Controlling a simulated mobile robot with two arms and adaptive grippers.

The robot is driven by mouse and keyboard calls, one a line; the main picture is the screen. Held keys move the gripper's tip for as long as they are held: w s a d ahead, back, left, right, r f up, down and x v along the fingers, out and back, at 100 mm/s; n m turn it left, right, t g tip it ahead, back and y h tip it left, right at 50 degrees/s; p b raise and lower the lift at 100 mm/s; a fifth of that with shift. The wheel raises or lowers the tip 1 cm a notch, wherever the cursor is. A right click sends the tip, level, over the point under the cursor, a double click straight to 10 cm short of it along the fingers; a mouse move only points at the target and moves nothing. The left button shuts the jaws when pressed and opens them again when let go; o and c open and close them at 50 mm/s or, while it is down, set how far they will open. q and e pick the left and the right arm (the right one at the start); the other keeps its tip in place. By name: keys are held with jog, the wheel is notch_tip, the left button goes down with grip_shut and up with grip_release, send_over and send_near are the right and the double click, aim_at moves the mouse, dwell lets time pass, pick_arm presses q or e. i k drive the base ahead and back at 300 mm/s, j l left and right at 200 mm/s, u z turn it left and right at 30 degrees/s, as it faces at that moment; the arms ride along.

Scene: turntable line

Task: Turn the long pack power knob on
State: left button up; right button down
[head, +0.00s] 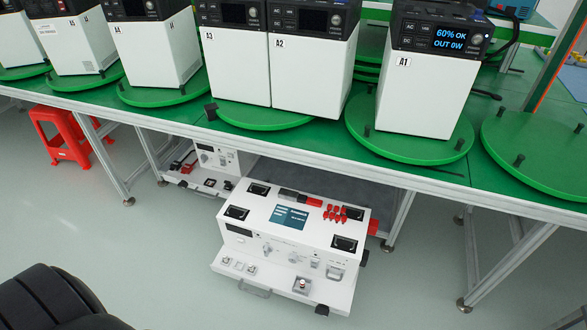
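Several white power packs with black tops stand on green turntables on the table. The pack labelled A1 (423,85) is at the right, its screen (457,39) lit blue with "60% OK OUT 0W". A round knob (476,40) sits right of that screen. The packs A2 (312,75) and A3 (235,65) stand side by side, their screens dark. A2 has a knob (336,20) and A3 has a knob (253,13). A4 (155,50) is further left. No label marks a long pack. Neither of my grippers is in view.
A white instrument box (250,230) with red terminals stands below the table's front edge. Another white unit (215,158) is behind it. A turntable (540,145) at the right is empty. A red stool (65,135) is at the left. The floor in front is open.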

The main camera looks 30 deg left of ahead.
aim_at(267, 248)
jog(key=u, duration=0.95)
